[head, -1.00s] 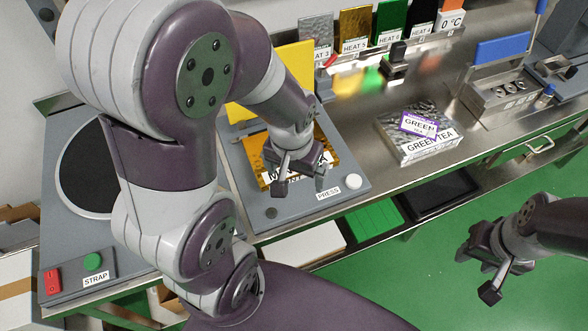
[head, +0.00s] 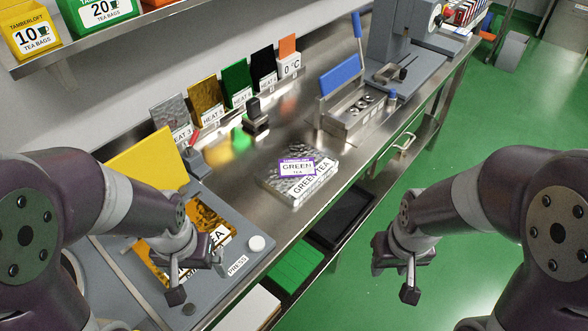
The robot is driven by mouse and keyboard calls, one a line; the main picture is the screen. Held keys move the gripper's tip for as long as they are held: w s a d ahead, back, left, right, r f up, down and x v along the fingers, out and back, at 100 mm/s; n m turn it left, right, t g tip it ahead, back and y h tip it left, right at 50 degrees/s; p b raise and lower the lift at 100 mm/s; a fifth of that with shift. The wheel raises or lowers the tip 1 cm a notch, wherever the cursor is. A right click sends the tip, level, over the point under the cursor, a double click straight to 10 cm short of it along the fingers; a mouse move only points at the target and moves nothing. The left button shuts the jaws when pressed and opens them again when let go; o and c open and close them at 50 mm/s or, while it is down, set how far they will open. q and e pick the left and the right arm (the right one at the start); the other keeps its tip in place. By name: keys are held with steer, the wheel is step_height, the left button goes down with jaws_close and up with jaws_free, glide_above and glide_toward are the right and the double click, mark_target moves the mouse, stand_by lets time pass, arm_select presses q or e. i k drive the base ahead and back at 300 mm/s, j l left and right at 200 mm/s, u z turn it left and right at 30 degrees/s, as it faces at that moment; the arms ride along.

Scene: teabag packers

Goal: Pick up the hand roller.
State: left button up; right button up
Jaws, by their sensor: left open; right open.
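A small black-handled tool (head: 256,116) stands on the steel bench beside the row of upright coloured sheets. It may be the hand roller, but it is too small to tell. My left gripper (head: 197,278) is open and empty over the front of the grey press, in front of the gold pack (head: 205,215), to the left of and nearer than that tool. My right gripper (head: 394,280) is open and empty over the green floor, off the bench's front edge.
A green tea pack (head: 265,184) lies on the bench right of the press (head: 222,283). Several coloured sheets (head: 237,83) stand behind. A blue-handled metal device (head: 340,122) is further right. Bare steel (head: 301,112) lies between it and the black-handled tool.

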mark_target(254, 115)
steer(key=u, duration=0.45)
steer(key=i+l+u, duration=0.3)
steer(key=l+u, duration=0.3)
steer(key=l, duration=0.15)
steer(key=i+l+u, duration=0.25)
steer(key=l, duration=0.15)
steer(key=l+u, duration=0.3)
steer(key=l, duration=0.8)
steer(key=i+l, duration=0.1)
steer(key=l, duration=0.5)
